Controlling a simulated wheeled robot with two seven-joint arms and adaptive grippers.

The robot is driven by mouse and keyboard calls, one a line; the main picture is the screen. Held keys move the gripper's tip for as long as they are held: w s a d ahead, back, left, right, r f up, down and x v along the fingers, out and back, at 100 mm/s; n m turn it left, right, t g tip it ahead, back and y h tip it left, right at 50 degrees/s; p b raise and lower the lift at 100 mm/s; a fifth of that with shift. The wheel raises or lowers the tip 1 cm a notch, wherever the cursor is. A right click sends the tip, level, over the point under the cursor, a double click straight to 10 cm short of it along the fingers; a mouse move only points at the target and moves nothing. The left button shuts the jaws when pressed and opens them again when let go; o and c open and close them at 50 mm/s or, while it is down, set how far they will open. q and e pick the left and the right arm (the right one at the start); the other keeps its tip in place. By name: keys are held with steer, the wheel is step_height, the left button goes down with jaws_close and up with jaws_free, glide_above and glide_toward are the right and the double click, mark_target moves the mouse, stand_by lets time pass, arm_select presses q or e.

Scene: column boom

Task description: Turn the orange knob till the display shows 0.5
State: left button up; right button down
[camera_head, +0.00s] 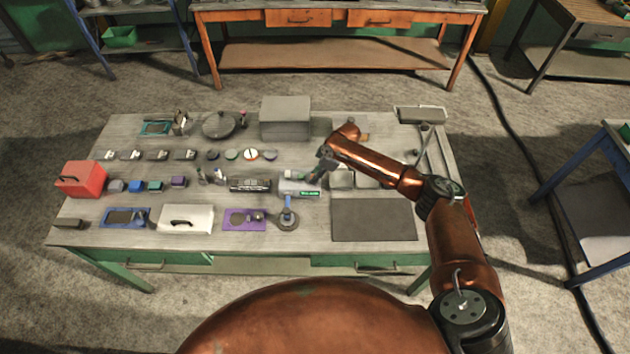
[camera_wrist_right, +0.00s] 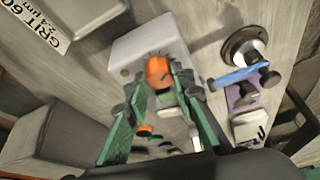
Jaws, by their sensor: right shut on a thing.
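The orange knob (camera_wrist_right: 158,70) is on the face of a pale grey box (camera_wrist_right: 130,58) in the right wrist view. In the head view this box (camera_head: 292,187) stands near the middle of the table, with a small lit green display (camera_head: 310,194) whose figures are too small to read. My right gripper (camera_head: 317,178) is at the box, and its green fingers (camera_wrist_right: 160,86) lie on both sides of the knob, shut on it. The fingers hide part of the box face in the wrist view. My left gripper is not in view.
A round stand with a blue arm (camera_head: 287,215) is just in front of the box, beside a purple plate (camera_head: 240,226). A dark mat (camera_head: 373,220) lies to the right. A big grey box (camera_head: 285,117) stands behind.

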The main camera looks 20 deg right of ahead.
steer(key=n+b, duration=0.2)
steer(key=b, duration=0.1)
steer(key=n+g+b, duration=0.1)
steer(key=shift+w+d+f+n+y+b, duration=0.1)
steer(key=shift+w+f+n+y+b, duration=0.05)
steer(key=shift+f+n+y+b, duration=0.2)
steer(key=shift+r+n+g+b, duration=0.3)
steer(key=shift+n+g+b, duration=0.1)
steer(key=shift+n+b, duration=0.5)
steer(key=c, duration=1.7)
jaws_free()
steer(key=shift+o, duration=0.2)
steer(key=v, duration=1.2)
steer(key=shift+w+r, duration=0.1)
steer(key=shift+r, duration=0.05)
